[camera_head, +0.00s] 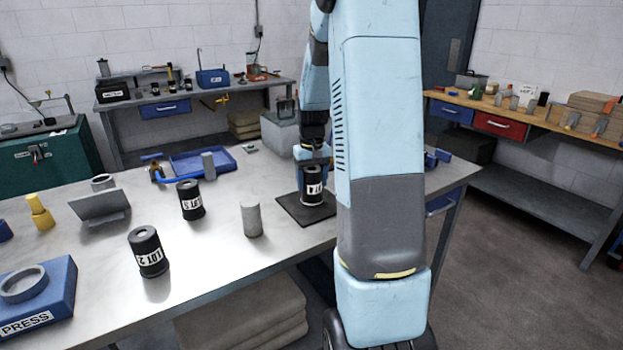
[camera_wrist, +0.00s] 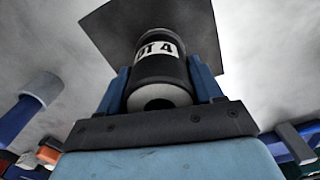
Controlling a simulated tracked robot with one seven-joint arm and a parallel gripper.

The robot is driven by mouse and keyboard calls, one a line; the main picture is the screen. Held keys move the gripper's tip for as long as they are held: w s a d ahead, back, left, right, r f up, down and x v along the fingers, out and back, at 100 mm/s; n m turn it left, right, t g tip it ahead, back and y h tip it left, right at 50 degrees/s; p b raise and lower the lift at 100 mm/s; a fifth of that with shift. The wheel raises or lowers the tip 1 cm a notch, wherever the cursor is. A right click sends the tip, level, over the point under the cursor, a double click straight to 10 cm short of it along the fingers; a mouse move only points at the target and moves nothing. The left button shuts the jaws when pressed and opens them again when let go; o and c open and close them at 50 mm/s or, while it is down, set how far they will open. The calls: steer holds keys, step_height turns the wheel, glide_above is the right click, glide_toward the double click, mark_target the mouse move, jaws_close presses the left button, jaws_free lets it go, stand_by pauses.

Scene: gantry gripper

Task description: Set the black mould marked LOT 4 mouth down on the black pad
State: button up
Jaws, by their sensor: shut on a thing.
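The black mould (camera_head: 313,190) with a white label is between the blue fingers of my gripper (camera_head: 312,177), upright over the black pad (camera_head: 292,210). In the wrist view the mould (camera_wrist: 158,72) shows the label end "OT 4", with the fingers of my gripper (camera_wrist: 158,82) shut on its two sides. The end facing my palm shows a pale ring with a darker centre. The pad (camera_wrist: 110,28) lies beyond the far end. Whether the mould touches the pad, and what its lower end looks like, I cannot tell.
Black moulds marked LOT 5 (camera_head: 190,200) and LOT 2 (camera_head: 149,252) and a grey cylinder (camera_head: 251,219) stand left of the pad on the metal bench (camera_head: 205,258). A blue tray (camera_head: 202,163) lies behind. A blue PRESS block (camera_head: 38,300) is at the front left.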

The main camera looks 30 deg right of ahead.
steer(key=shift+f, duration=0.55)
stand_by(0.6)
steer(key=o, duration=1.1)
step_height(320, 180, up, 14)
steer(key=shift+f, duration=0.1)
